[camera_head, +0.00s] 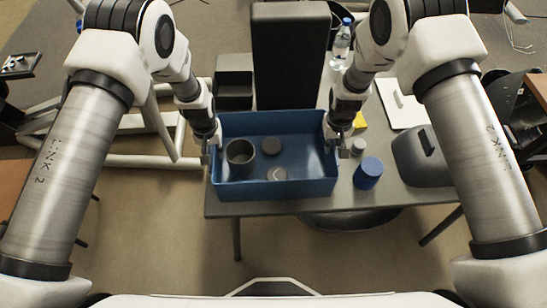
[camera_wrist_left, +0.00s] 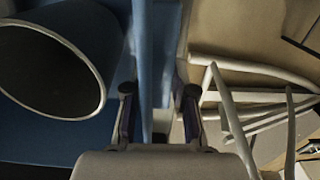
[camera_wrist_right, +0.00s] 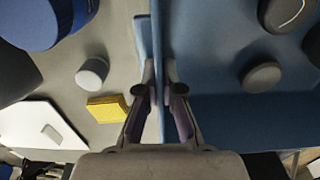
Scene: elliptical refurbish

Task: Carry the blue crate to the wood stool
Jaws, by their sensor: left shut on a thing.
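The blue crate (camera_head: 325,187) stands on the grey table, near its front edge. It holds a dark cup (camera_head: 240,153) and several dark round pieces (camera_head: 277,174). My left gripper (camera_head: 212,146) is shut on the crate's left wall, which runs between its fingers in the left wrist view (camera_wrist_left: 158,95). My right gripper (camera_head: 338,142) is at the right wall; in the right wrist view (camera_wrist_right: 159,85) its fingers press close on both sides of that wall. I cannot pick out the wood stool for sure; brown surfaces show at the left edge (camera_head: 12,183).
The table (camera_head: 385,192) also bears a tall dark box (camera_head: 291,55), a dark bin (camera_head: 234,90), a bottle (camera_head: 341,45), a blue-lidded jar (camera_head: 368,173), a yellow block (camera_head: 360,122) and a grey container (camera_head: 422,158). White tubing (camera_head: 150,160) stands left. Floor shows in front.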

